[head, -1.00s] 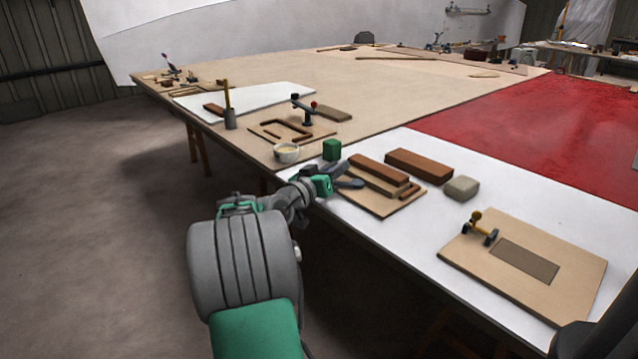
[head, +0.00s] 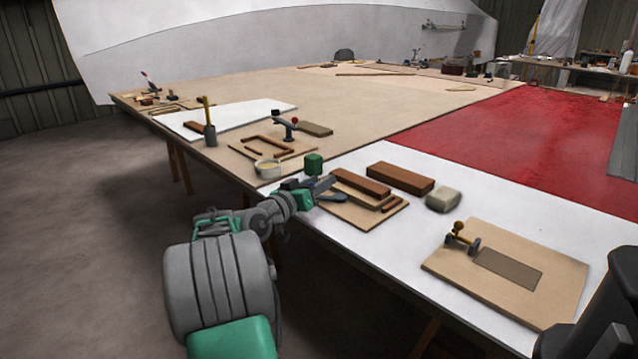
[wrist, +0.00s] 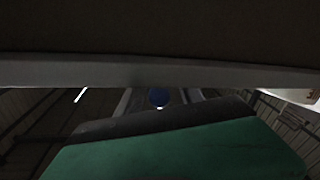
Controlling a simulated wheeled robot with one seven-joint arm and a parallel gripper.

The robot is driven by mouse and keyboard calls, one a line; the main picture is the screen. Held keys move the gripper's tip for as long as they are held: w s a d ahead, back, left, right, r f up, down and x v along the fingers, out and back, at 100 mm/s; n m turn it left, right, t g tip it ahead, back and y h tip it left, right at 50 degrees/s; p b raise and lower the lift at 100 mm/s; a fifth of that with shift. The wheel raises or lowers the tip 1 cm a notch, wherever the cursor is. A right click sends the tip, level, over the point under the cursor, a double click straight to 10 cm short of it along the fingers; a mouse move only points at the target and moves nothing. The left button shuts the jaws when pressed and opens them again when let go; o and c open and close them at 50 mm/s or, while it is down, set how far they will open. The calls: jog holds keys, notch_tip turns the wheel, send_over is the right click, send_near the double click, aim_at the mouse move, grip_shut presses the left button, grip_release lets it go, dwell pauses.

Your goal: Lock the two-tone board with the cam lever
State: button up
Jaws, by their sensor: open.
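A block of reddish-brown over tan, which looks like the two-tone board (head: 362,183), lies on a plywood base (head: 358,218) at the near edge of the white tabletop. My gripper (head: 326,190) is open and empty, with its dark fingers at the left side of this base. I cannot tell whether they touch it. A clamp-like lever with a brass knob (head: 461,236) stands on the right-hand plywood panel (head: 500,300). Which is the cam lever is unclear. The wrist view shows neither board nor lever.
The wrist view shows a dark surface with a pale edge (wrist: 160,72) close above.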

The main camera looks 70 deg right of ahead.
jog(key=p+v, duration=0.1)
jog(key=v, duration=0.7)
jog(key=shift+d, duration=0.1)
